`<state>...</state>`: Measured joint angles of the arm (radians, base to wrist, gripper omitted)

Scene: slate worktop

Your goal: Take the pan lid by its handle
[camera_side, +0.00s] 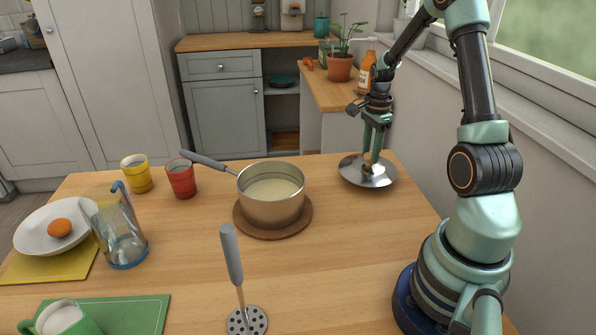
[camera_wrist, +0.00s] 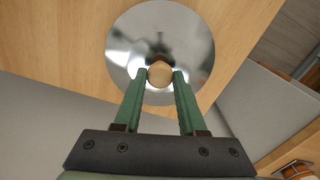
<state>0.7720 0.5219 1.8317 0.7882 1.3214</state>
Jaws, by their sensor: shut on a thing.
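The pan lid (camera_side: 366,178) is a shiny steel disc near the table's back right edge. It also shows in the wrist view (camera_wrist: 160,30). Its round wooden handle (camera_wrist: 160,74) sits between the green fingertips. My gripper (camera_side: 371,157) points down over the lid and is shut on the handle, with a fingertip at each side of it in the wrist view (camera_wrist: 160,77). I cannot tell whether the lid rests flat on the table or is slightly raised. The steel pan (camera_side: 271,200) stands uncovered left of the lid, with pale contents and a grey handle pointing back left.
The pan stands on a round brown trivet (camera_side: 240,222). A red cup (camera_side: 181,180), yellow cup (camera_side: 137,174), glass jug (camera_side: 119,233) and white plate (camera_side: 35,228) with an egg are at left. A slotted utensil (camera_side: 232,258) is in front. Wood right of the trivet is clear.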

